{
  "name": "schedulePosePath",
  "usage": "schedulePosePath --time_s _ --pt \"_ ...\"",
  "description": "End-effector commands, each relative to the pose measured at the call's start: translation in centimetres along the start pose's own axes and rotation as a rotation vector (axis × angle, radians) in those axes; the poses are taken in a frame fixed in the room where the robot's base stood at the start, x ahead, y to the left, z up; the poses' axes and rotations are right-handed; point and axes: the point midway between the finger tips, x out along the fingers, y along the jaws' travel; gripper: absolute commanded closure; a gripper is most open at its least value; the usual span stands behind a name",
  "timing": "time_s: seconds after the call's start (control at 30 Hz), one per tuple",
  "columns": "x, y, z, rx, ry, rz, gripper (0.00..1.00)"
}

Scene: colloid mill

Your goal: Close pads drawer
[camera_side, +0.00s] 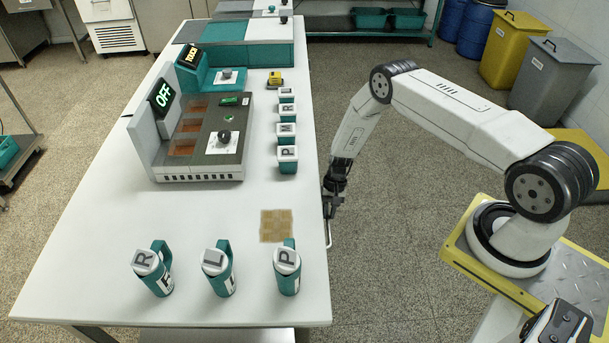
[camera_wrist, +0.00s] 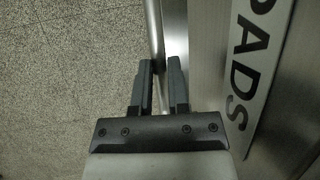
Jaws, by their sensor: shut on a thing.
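The pads drawer shows in the wrist view as a brushed metal front (camera_wrist: 206,40) with a white label (camera_wrist: 262,60) reading "PADS". Its round bar handle (camera_wrist: 154,30) runs along the front, with floor seen beyond it. My gripper (camera_wrist: 161,66) has one finger on each side of the bar and is shut on it. In the side view my gripper (camera_side: 328,208) hangs down at the table's right edge, and a thin part of the handle (camera_side: 329,236) shows below it. The tabletop hides the drawer body, so I cannot tell how far out it stands.
The white table (camera_side: 200,215) carries a mill machine (camera_side: 200,140), several lettered teal containers (camera_side: 287,160), teal mugs (camera_side: 218,272) and a tan pad (camera_side: 276,225) near the right edge. Floor (camera_side: 400,190) between the table and my base is clear.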

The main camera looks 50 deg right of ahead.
Motion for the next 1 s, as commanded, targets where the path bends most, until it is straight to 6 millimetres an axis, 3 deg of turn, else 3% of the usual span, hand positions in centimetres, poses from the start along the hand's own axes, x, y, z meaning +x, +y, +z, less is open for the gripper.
schedulePosePath --time_s 0.23,0.27,0.37,0.77,1.0 --pt "0.0 -0.7 -0.1 -0.004 0.005 -0.007 1.00" --pt "0.0 -0.7 -0.1 -0.004 0.005 -0.007 0.77" --pt "0.0 -0.7 -0.1 -0.005 0.005 -0.006 0.45" --pt "-0.2 -0.4 -0.1 -0.003 0.004 -0.004 0.45" --pt "-1.7 -0.4 -0.1 -0.002 0.005 -0.005 0.45"
